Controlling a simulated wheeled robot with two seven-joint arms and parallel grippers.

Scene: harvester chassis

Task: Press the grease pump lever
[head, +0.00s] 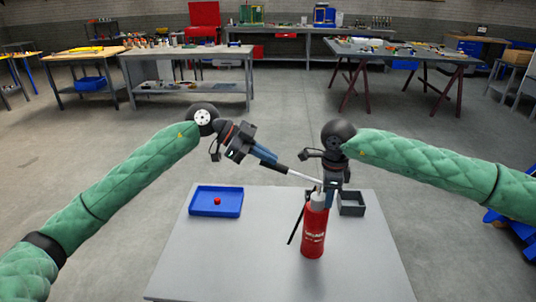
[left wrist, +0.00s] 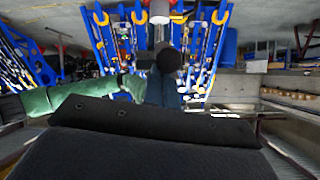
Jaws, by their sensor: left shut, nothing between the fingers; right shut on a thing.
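A red grease pump (head: 314,232) stands upright on the grey table. Its lever slants up and left from its top, a silver rod ending in a black handle (head: 281,169). My left gripper (head: 270,161) is shut with nothing between its fingers, its tips at the handle's upper end; whether they touch cannot be told. In the left wrist view a dark round end (left wrist: 168,60) shows just beyond the gripper. My right gripper (head: 329,189) is shut at the pump's top and seems to hold the pump there; the exact grip is hidden.
A blue tray (head: 203,210) with a small red ball (head: 217,201) is at the table's left. A thin black hose (head: 297,224) hangs left of the pump. The table's (head: 220,265) front is clear.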

